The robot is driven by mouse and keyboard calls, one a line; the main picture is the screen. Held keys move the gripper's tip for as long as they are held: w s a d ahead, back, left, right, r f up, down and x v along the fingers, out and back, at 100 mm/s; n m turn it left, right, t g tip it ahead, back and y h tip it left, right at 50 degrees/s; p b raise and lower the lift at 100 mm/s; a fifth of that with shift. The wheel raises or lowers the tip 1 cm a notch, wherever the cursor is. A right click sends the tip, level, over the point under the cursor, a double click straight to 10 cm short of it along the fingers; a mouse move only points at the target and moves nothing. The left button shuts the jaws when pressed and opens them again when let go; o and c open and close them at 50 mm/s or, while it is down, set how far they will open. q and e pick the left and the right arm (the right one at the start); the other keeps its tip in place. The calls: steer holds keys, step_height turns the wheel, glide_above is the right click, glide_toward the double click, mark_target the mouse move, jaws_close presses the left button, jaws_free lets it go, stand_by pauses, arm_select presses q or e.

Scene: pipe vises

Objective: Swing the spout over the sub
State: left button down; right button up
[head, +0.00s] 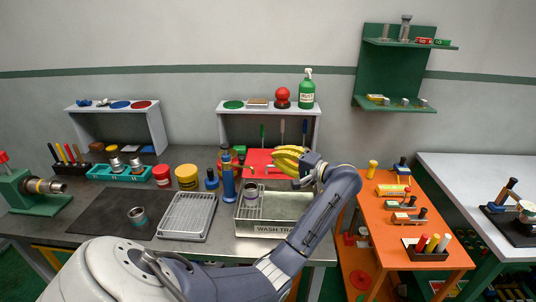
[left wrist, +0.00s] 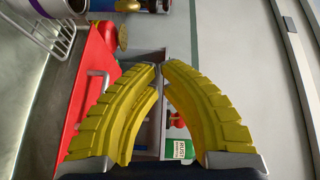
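The blue dispenser post (head: 228,178) stands upright at the wash tray's left end, with a short spout (head: 244,167) reaching right from its upper part. A grey sub (head: 251,190) with a purple band stands below and right of the spout; its rim shows in the left wrist view (left wrist: 32,8). My left gripper (head: 277,160) has yellow fingers and is above the tray, right of the spout and apart from it. In the left wrist view its fingertips (left wrist: 161,68) come together with nothing seen between them. My right gripper is not in view.
The orange table (head: 385,212) is at right.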

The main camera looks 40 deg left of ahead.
arm_select(q)
steer(key=w+a+r+n+g+h, duration=0.3)
steer(key=w+r+g, duration=0.1)
steer(key=r, duration=0.3)
step_height(320, 180, down, 6)
steer(key=w+d+n+g+h, duration=0.1)
steer(key=w+n+g, duration=0.1)
steer(key=w+g, duration=0.15)
steer(key=s+a+f, duration=0.2)
steer(key=s+a, duration=0.5)
steer(key=s, duration=0.4)
steer(key=shift+s+a+n+g+h, duration=0.2)
steer(key=shift+a+n+g+h, duration=0.1)
steer(key=shift+n+g, duration=0.15)
stand_by(0.4)
steer(key=shift+d, duration=0.1)
